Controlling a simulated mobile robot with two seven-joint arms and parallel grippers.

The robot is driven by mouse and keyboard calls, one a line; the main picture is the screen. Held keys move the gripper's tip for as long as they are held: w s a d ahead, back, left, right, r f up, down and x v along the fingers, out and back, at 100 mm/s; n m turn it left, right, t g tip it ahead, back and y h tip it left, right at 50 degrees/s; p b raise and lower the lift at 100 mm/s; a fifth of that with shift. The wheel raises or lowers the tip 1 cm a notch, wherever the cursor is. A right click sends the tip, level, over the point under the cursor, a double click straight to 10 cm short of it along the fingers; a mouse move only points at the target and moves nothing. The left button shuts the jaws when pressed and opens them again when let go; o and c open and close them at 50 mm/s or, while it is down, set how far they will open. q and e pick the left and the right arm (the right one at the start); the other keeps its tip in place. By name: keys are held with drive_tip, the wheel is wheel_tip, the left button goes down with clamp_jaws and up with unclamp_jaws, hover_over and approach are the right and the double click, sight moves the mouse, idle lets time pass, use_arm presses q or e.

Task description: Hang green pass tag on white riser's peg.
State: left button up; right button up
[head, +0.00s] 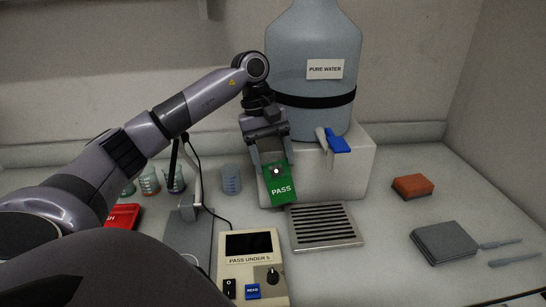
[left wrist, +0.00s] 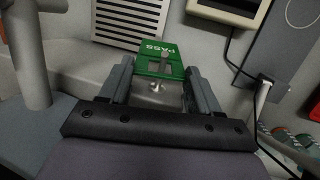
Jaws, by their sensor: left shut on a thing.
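The green pass tag (head: 281,188) hangs down from my left gripper (head: 272,158) in front of the white riser (head: 345,175) in the head view. My left gripper is shut on the tag's upper part. A small pale round spot shows near the tag's top; I cannot tell whether it is the riser's peg in the tag's hole. In the left wrist view the tag (left wrist: 153,64) lies between the fingers, with a short grey pin-like piece against it and a round metal piece nearer the camera. My right gripper is not in view.
A large water bottle (head: 312,60) stands on the riser, with a blue-handled tap (head: 337,142) right of the tag. A slotted drip tray (head: 323,226) lies below.

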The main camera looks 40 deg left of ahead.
use_arm(q)
drive_tip(key=o, duration=1.3)
drive_tip(key=v, duration=0.7)
